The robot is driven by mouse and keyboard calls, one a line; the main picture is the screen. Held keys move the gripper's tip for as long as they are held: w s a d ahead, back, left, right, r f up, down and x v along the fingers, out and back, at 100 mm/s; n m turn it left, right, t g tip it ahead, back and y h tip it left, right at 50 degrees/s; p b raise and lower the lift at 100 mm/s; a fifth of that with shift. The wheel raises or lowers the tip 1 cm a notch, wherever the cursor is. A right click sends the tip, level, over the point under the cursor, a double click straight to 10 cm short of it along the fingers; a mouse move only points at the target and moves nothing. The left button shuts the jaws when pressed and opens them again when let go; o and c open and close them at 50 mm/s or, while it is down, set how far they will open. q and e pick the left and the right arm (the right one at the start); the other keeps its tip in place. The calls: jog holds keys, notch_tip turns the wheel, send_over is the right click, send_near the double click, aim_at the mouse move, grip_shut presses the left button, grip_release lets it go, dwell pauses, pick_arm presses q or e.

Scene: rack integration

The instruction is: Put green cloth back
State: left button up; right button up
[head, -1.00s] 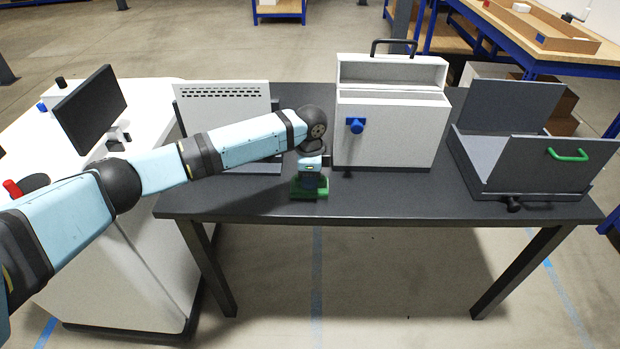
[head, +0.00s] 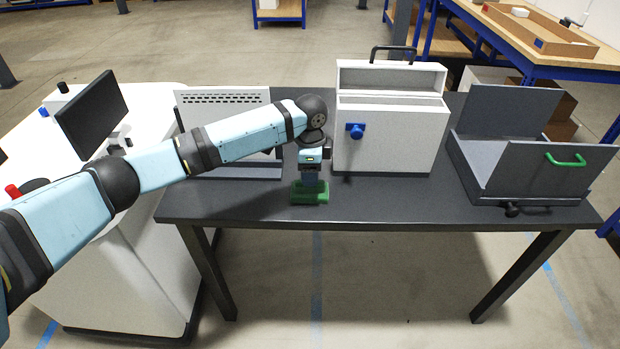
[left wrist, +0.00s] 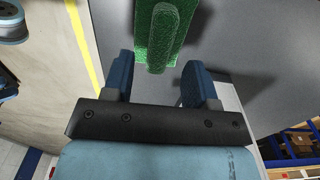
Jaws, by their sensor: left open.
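The green cloth (head: 310,195) is a small block-like green piece near the front edge of the dark table (head: 400,207), left of the white case. My left gripper (head: 310,178) points down right over it. In the left wrist view the green cloth (left wrist: 160,35) shows a flat base with a raised ridge. The ridge's near end lies in line with the gap between the open fingers of my left gripper (left wrist: 159,65). I see no finger closed on it. My right gripper is not in view.
A white case (head: 390,130) with a blue knob stands right of my left gripper. A perforated white panel (head: 225,110) stands behind my left arm. An open grey box (head: 535,165) with a green handle is at the right. The front middle of the table is clear.

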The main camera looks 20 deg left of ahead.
pick_arm(q)
notch_tip(320, 180, up, 8)
jog(key=p, duration=0.1)
jog(key=s+d+f+n+t+h, duration=0.35)
jog(key=s+d+f+h, duration=0.35)
jog(key=s+d+f, duration=0.7)
jog(key=s+a+f+n+t+y, duration=0.1)
jog(key=s+a+f+n+t, duration=0.2)
jog(key=s+a, duration=0.3)
jog(key=s+a+f+n+t+y, duration=0.2)
jog(key=s+a, duration=0.5)
jog(key=s, duration=0.6)
jog(key=f+n+t, duration=0.1)
jog(key=n+t, duration=0.1)
jog(key=n, duration=0.1)
jog(key=shift+s+f, duration=0.25)
jog(key=shift+f, duration=0.15)
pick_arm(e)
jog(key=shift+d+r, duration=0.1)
pick_arm(q)
jog(key=shift+n+t, duration=0.25)
